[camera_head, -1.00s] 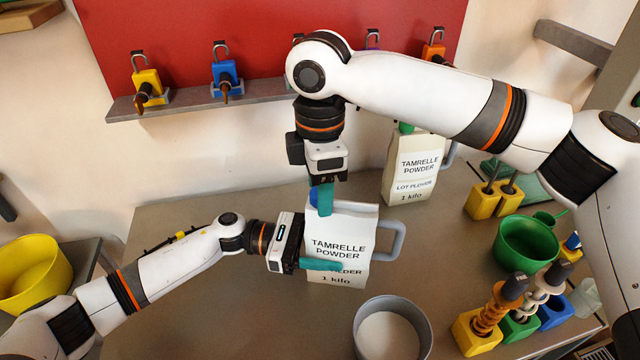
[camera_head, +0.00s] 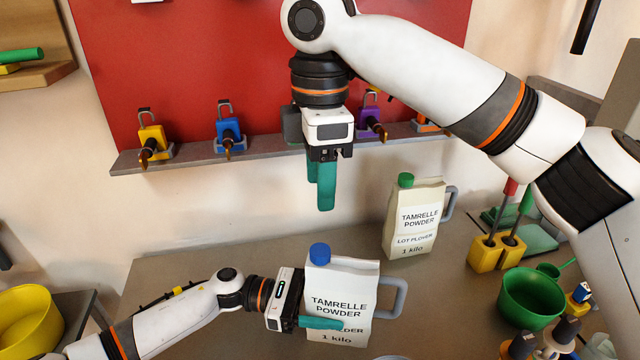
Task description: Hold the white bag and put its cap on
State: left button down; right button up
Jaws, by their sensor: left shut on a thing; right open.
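The white bag (camera_head: 345,285), labelled "Tamrelle Powder", stands upright on the table. It has a grey handle on its right side. A blue cap (camera_head: 319,253) sits on the spout at its top left. My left gripper (camera_head: 318,322) is shut on the bag's lower left part, with a teal finger across the label. My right gripper (camera_head: 324,186) is open and empty. It hangs above the bag with its fingers pointing down, clear of the cap. Whether the cap is fully seated I cannot tell.
A second white bag (camera_head: 413,220) with a green cap stands behind to the right. A green bowl (camera_head: 531,298) and yellow holder (camera_head: 493,252) are at the right. A shelf (camera_head: 270,155) with padlocks runs along the back wall. The table left of the bags is clear.

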pick_arm(q)
jog(key=shift+c, duration=1.3)
grip_release()
jog(key=shift+a, duration=0.15)
pick_arm(e)
jog(key=shift+f, duration=0.1)
pick_arm(q)
jog(key=shift+a+f, duration=0.1)
jog(key=shift+a, duration=0.2)
jog(key=a+b, duration=0.1)
jog(key=a, duration=0.2)
jog(key=a+b, duration=0.1)
jog(key=a, duration=0.3)
jog(key=w+a+b, duration=0.1)
jog(key=a+b, duration=0.1)
jog(key=a, duration=0.1)
jog(key=shift+a, duration=0.25)
pick_arm(e)
notch_tip(320, 180, down, 4)
jog(key=shift+f, duration=0.1)
pick_arm(q)
jog(key=shift+a, duration=0.35)
